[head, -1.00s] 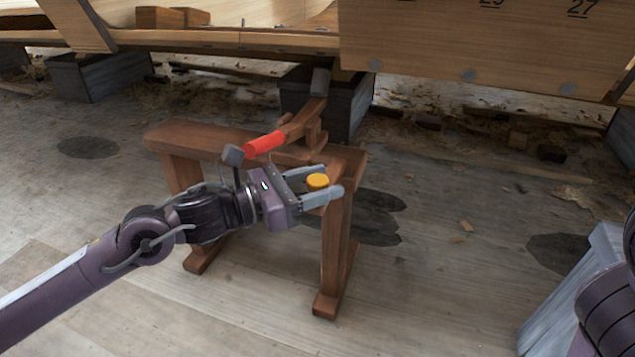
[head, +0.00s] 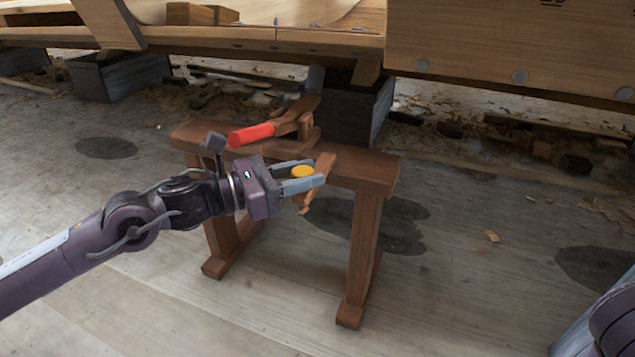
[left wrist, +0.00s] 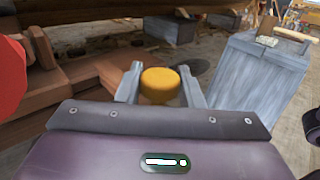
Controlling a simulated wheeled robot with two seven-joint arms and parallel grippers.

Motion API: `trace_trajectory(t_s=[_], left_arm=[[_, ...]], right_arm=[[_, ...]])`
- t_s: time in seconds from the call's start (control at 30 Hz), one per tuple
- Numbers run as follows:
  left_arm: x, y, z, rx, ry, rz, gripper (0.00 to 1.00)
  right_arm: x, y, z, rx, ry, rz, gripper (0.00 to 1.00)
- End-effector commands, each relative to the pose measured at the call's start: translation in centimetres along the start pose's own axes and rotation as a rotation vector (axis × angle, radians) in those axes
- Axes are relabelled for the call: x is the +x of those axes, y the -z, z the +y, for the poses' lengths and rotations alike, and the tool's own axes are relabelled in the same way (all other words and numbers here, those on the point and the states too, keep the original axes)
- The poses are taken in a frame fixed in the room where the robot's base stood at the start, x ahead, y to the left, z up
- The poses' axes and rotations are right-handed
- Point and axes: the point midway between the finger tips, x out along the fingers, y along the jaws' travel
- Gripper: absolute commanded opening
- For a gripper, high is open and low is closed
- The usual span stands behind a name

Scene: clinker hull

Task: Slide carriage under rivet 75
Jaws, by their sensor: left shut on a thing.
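The wooden carriage (head: 294,120) sits across the beam of a brown trestle (head: 365,168), left of the beam's right end. It has a red handle (head: 252,134) pointing left and a grey upright head (head: 316,79) under the hull. My left gripper (head: 303,174) is shut on the yellow knob (head: 302,170) at the carriage's near end. The knob (left wrist: 160,84) also shows between the fingers in the left wrist view, with the red handle (left wrist: 9,75) at the left edge. Grey rivet discs (head: 520,77) line the hull plank; no number 75 is readable. My right gripper is out of view.
The hull planking (head: 480,50) overhangs the carriage. A dark block (head: 355,108) stands behind the trestle. Another block (head: 120,76) stands at the left. A grey wooden stand (left wrist: 250,75) is at the right in the left wrist view. The floor in front is clear.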

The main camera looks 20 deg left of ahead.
Motion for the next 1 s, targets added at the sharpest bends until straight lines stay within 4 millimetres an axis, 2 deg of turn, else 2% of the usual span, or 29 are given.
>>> trace_trajectory(t_s=[0.33,0.37,0.5,1.0], left_arm=[[-0.14,0.07,0.08,-0.003,0.002,0.003,0.00],[-0.14,0.06,0.08,-0.003,0.003,0.003,0.38],[-0.13,0.04,0.07,-0.002,0.003,0.002,0.53],[-0.82,0.06,0.08,-0.005,0.002,0.002,0.53]], right_arm=[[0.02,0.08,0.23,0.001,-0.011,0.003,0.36],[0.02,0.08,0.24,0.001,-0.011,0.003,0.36],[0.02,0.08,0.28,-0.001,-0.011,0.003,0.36],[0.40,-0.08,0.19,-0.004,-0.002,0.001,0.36]])
